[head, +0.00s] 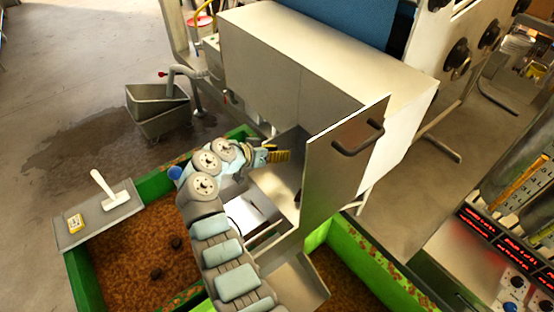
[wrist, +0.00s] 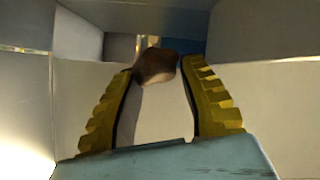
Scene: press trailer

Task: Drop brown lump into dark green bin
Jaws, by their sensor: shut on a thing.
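The brown lump (wrist: 155,66) is between the tips of my gripper's yellow ribbed fingers in the wrist view (wrist: 157,75). My gripper (head: 279,156) is shut on it, inside the open metal cabinet, beside the swung-out door. The lump cannot be made out in the head view. A dark green bin (head: 88,283) stands at the lower left, filled with brown-orange grainy material, with two dark lumps on top. A brighter green bin (head: 372,262) with similar contents stands to the right, partly hidden by metal parts.
The open cabinet door (head: 343,165) with its dark handle stands right of my gripper. A grey shelf (head: 98,214) with a white scraper and a yellow item sits across the dark green bin's corner. A metal sink (head: 158,110) stands behind. Metal walls surround my gripper closely.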

